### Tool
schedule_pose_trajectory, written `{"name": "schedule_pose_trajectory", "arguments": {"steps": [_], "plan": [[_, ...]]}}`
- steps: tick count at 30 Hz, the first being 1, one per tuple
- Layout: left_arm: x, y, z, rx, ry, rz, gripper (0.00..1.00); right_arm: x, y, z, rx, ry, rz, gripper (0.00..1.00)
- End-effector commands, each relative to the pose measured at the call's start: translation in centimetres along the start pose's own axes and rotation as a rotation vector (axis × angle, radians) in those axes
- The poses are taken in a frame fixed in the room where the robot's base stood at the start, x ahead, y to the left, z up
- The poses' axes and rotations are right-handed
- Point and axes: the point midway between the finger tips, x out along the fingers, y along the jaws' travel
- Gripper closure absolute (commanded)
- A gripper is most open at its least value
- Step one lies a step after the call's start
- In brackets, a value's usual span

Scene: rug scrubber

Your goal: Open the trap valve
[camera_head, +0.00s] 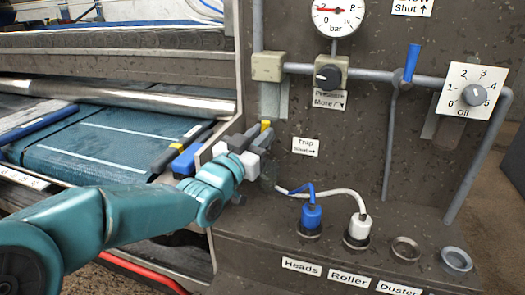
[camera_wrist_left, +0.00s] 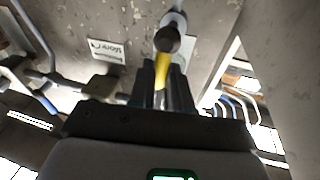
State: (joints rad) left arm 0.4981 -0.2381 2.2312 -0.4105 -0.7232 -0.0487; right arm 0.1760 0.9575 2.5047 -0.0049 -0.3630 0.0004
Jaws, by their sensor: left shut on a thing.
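The trap valve has a yellow handle (camera_head: 265,125) on the left side of the grey panel, left of the "Trap Shut→" label (camera_head: 305,146). Only its yellow end shows above my fingers in the head view. My left gripper (camera_head: 259,138) reaches in from the left and is shut on this handle. In the wrist view the yellow handle (camera_wrist_left: 163,67) stands between the dark fingers of my left gripper (camera_wrist_left: 162,82), with a dark round pivot (camera_wrist_left: 167,40) beyond it. The handle's exact angle is hard to tell. My right gripper is not in view.
A blue-handled valve (camera_head: 411,64), a pressure knob (camera_head: 328,77), a gauge (camera_head: 338,14) and an oil dial (camera_head: 474,96) sit on the panel. Below are a blue plug (camera_head: 311,216) and a white plug (camera_head: 358,229) with cables close to my gripper. The scrubber's rollers (camera_head: 120,97) lie left.

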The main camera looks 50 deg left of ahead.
Motion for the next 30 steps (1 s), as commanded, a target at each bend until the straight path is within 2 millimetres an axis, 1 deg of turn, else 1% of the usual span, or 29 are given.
{"name": "schedule_pose_trajectory", "arguments": {"steps": [1, 7, 23, 24, 25, 26, 30], "plan": [[-0.1, 0.0, 0.4, -0.02, 0.005, -0.003, 1.0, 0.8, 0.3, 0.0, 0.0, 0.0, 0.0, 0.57], [-0.1, -0.3, 0.2, -0.081, 0.016, -0.015, 1.0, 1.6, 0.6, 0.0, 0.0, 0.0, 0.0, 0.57], [-0.1, -0.4, 0.1, -0.105, 0.019, -0.019, 1.0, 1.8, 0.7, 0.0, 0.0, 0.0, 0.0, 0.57], [-0.1, -0.4, 0.1, -0.105, 0.019, -0.019, 0.72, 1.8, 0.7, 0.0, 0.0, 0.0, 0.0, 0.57], [-0.1, -0.4, 0.1, -0.104, 0.019, -0.019, 0.62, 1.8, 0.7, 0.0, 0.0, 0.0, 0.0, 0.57], [-0.1, -0.4, 0.1, -0.104, 0.019, -0.019, 0.57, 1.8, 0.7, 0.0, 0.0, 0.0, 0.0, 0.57], [-0.1, -0.3, 0.1, -0.103, 0.019, -0.018, 0.57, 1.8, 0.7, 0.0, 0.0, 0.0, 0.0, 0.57]]}}
